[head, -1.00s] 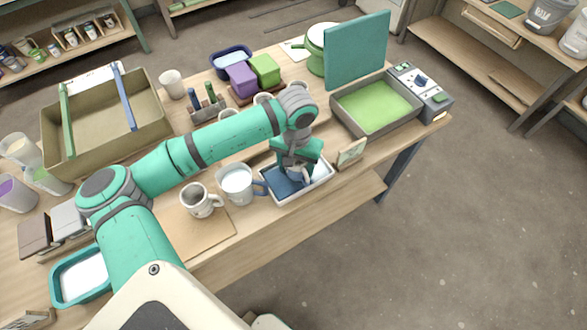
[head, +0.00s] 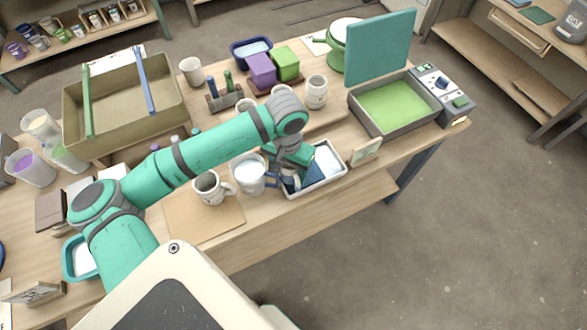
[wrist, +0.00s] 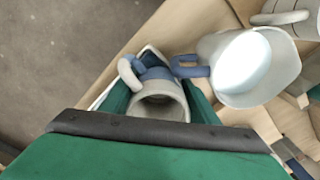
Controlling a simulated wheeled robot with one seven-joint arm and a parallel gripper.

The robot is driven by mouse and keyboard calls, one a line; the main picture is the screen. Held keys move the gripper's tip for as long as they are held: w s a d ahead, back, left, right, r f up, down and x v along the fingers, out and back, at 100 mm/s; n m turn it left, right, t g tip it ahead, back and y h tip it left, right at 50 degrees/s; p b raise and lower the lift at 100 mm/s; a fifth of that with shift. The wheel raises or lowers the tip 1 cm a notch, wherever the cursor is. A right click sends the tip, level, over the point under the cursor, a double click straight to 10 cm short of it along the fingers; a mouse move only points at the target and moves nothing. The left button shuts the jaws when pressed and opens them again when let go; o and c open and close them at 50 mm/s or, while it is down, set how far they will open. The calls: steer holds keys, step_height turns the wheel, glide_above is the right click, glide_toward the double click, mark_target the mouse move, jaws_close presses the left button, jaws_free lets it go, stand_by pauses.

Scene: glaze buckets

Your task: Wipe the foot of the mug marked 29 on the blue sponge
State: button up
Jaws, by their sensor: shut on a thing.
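My gripper (head: 296,170) is low over the left part of a white tray (head: 330,181). In the wrist view its fingers (wrist: 158,98) are shut on a grey mug (wrist: 160,106), with the mug's open mouth facing the camera and its handle to the left. The mug's foot and any number on it are hidden. The blue sponge (head: 315,174) lies in the tray, partly behind my gripper. Blue also shows beyond the mug in the wrist view, but I cannot tell whether the foot touches the sponge.
A white-filled jug (head: 248,175) with a blue handle stands close left of the tray; it also shows in the wrist view (wrist: 248,70). A grey mug (head: 211,189) stands further left. A small card (head: 366,152) stands right of the tray. Open floor lies in front.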

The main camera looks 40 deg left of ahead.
steer(key=shift+w+d, duration=0.45)
steer(key=shift+w, duration=0.6)
steer(key=shift+w+d, duration=0.4)
steer(key=shift+w, duration=0.7)
steer(key=shift+w+d, duration=0.45)
steer(key=shift+w, duration=0.6)
steer(key=shift+s+a, duration=0.45)
steer(key=shift+s, duration=0.65)
steer(key=shift+s+a, duration=0.45)
steer(key=shift+s, duration=0.6)
steer(key=shift+s+a, duration=0.45)
steer(key=shift+s, duration=0.65)
steer(key=shift+r, duration=2.55)
steer(key=shift+s+r, duration=0.1)
steer(key=shift+r, duration=0.85)
